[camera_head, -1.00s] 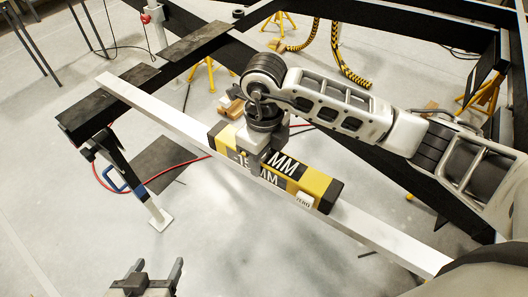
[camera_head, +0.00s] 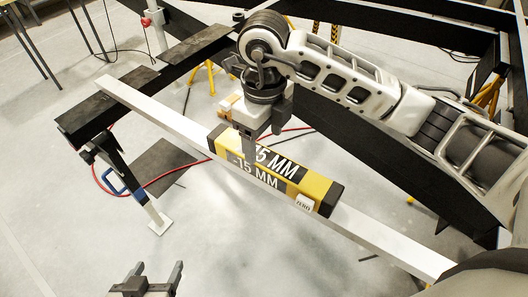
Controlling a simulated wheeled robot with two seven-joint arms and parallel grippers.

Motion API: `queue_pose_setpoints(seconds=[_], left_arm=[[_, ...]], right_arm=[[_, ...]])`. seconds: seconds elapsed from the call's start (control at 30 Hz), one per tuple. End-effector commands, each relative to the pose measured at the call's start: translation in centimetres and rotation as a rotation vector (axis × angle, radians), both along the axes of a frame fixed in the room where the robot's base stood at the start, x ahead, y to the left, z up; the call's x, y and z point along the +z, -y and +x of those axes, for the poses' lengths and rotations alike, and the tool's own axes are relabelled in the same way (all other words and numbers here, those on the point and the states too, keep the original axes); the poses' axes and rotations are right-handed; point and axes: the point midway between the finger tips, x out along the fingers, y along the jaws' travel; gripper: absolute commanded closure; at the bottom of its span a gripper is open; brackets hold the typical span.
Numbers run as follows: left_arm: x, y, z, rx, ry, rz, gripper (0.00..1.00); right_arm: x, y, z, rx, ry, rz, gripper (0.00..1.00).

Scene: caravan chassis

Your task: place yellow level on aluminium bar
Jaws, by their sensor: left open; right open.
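The yellow level (camera_head: 312,186), with black ends and "-15 MM" on its faces, lies lengthwise along the middle of the aluminium bar (camera_head: 165,118) and appears to rest on it. The bar runs diagonally from upper left to lower right. My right gripper (camera_head: 258,150) is open, just above the left half of the level; its near finger overlaps the level in the picture, and the far finger is mostly hidden. My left gripper (camera_head: 158,268) is open and empty at the bottom left, apart from the bar.
The black chassis beam (camera_head: 180,50) supports the bar's far end. A jack stand with a blue handle (camera_head: 125,180) stands below it. A red hose (camera_head: 190,163) lies on the floor. Yellow stands (camera_head: 490,95) are at the right.

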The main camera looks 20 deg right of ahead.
Motion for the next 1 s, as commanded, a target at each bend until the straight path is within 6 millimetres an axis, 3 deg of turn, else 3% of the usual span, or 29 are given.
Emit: queue_pose_setpoints(seconds=[0.2, 0.33, 1.0], left_arm=[[0.2, 0.2, 0.1, 0.006, 0.006, -0.011, 0.33], [0.4, 0.2, 0.2, 0.006, 0.008, -0.012, 0.33], [0.0, 0.0, 0.0, 0.004, 0.000, -0.005, 0.33]], right_arm=[[4.1, 0.0, 0.1, 0.000, 0.005, 0.000, 0.31], [5.3, 0.0, 0.0, 0.001, 0.001, 0.000, 0.31], [5.6, 0.0, 0.0, 0.000, -0.001, 0.000, 0.31]])
